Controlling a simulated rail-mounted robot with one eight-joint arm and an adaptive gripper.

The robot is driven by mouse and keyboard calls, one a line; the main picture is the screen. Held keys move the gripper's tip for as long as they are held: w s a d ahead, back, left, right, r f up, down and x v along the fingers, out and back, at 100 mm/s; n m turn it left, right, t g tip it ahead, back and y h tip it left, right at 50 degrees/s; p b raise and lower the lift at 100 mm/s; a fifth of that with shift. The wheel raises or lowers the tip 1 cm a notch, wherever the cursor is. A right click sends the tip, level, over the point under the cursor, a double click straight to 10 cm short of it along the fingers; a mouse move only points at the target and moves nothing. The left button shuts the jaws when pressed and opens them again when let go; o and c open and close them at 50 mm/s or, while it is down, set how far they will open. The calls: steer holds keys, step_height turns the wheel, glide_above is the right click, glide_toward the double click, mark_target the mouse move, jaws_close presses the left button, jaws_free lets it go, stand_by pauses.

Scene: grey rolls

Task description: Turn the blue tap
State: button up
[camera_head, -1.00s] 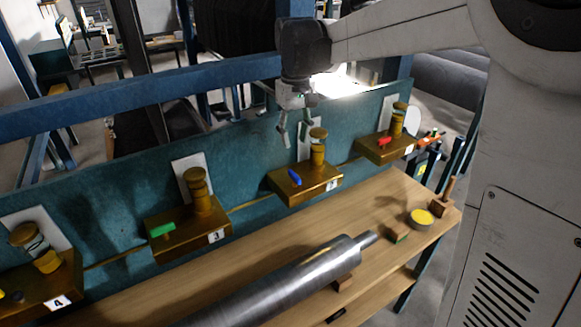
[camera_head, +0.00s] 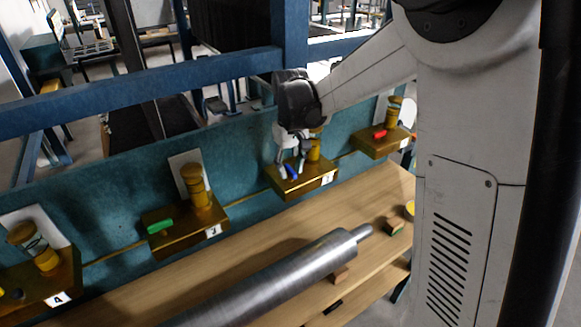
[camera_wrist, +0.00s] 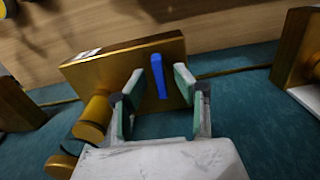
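The blue tap (camera_wrist: 159,77) is a small blue bar handle on a brass block (camera_wrist: 100,72) in the wrist view. In the head view the blue tap (camera_head: 291,171) shows partly behind my fingers, on the brass block (camera_head: 318,184) against the teal panel. My gripper (camera_wrist: 158,88) is open, with one finger on each side of the handle and gaps between handle and fingers. In the head view my gripper (camera_head: 291,168) is right at this block. I cannot tell whether the fingertips are level with the handle.
Brass blocks with a green tap (camera_head: 160,226) and a red tap (camera_head: 379,134) stand to the left and right. A brass cylinder (camera_wrist: 93,118) rises beside the blue handle. A large metal roll (camera_head: 285,275) lies on the wooden bench (camera_head: 368,212) in front.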

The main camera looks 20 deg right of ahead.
jaws_close()
